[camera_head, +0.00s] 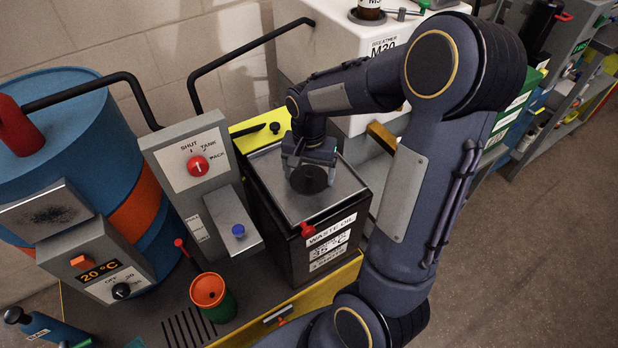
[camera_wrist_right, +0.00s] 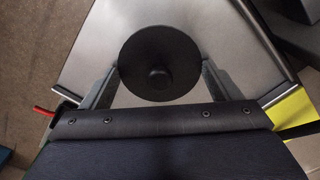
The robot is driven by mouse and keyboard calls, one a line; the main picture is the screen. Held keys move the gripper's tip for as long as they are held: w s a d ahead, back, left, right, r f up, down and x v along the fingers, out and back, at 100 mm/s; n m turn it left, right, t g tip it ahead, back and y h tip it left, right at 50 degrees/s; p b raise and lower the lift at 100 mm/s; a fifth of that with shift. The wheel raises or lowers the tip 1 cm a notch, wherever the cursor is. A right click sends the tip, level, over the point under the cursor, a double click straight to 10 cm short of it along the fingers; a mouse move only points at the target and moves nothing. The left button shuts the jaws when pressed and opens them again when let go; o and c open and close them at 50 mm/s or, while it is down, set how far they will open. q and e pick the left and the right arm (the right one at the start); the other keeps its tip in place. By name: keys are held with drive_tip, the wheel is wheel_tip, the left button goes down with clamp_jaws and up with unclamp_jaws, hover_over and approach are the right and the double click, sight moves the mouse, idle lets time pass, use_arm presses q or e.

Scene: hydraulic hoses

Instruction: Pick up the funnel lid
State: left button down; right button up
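The funnel lid looks to be the round black disc with a small central knob (camera_wrist_right: 158,68), seen from above in the right wrist view. It also shows as a dark disc (camera_head: 309,179) over the grey metal top of the waste oil box (camera_head: 272,178). My right gripper (camera_wrist_right: 158,85) is over the box top with its fingers spread apart, one on each side of the disc. The fingers are close to the disc's rim; I cannot tell whether they touch it. What lies under the disc is hidden. My left gripper is not in view.
A grey panel with a red knob (camera_head: 197,165) stands left of the box. An orange-topped green cup (camera_head: 208,291) sits in front. A blue drum (camera_head: 70,120) is at the left, a white tank (camera_head: 300,45) behind. A small red tap (camera_head: 307,230) sticks out at the box's front edge.

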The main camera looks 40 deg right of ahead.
drive_tip(key=shift+c, duration=1.2)
drive_tip(key=shift+r, duration=0.1)
